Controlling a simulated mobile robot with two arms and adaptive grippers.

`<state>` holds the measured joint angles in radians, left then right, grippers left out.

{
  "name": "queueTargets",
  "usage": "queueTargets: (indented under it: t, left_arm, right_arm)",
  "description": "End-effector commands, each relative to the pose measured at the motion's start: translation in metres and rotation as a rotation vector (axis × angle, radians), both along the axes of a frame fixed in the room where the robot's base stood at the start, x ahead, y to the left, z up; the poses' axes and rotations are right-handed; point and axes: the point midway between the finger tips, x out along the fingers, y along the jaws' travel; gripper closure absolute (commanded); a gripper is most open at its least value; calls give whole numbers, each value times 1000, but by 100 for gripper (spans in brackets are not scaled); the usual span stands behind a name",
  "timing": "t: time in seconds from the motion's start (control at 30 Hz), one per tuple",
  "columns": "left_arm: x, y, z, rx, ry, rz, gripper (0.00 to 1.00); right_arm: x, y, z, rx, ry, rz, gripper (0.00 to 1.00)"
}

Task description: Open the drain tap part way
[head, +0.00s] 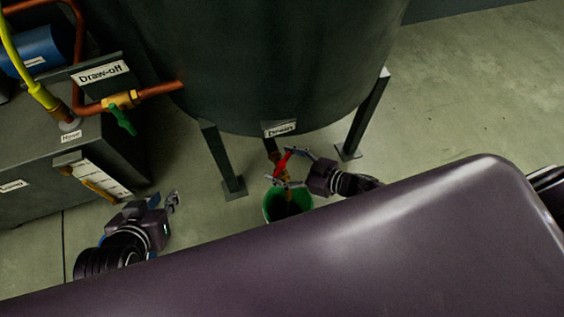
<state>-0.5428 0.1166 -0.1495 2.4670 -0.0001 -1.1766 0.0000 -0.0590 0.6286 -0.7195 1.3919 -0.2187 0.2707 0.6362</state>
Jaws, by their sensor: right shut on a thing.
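The drain tap hangs under the big dark tank (260,60), below a white label that seems to read "Drain" (281,129). Its red handle (282,162) slants beside the brass body. My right gripper (281,168) comes from the right and is shut on the red handle, with one finger on each side. A green bucket (269,206) stands on the floor below the tap, and its inside looks dark. My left gripper (174,201) is away to the left, above the floor. Its fingers are seen from the side, so I cannot tell how far apart they are.
Tank legs stand left (222,160) and right (362,118) of the tap. At the left is a dark cabinet (120,150) with copper pipes and a green-handled valve (123,118) labelled "Draw-off". The floor at the right is clear. My own body hides the foreground.

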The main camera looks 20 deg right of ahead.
Motion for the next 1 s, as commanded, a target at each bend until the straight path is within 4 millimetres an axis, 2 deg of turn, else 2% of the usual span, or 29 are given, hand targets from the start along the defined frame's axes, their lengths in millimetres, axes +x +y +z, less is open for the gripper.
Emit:
queueTargets:
  t: [0.5, 0.53, 0.67, 1.0]
  left_arm:
    - [-4, 1, -2, 4, 17, 1, 78]
    - [-4, 1, -2, 4, 17, 1, 78]
    - [-3, 1, -2, 4, 17, 1, 78]
    - [-2, 1, -1, 4, 12, 2, 78]
  right_arm:
    - [2, 1, 2, 2, -5, 15, 52]
    - [2, 1, 2, 2, -5, 15, 26]
    - [2, 1, 2, 1, -4, 14, 12]
    - [-1, -1, 1, 0, -1, 14, 10]
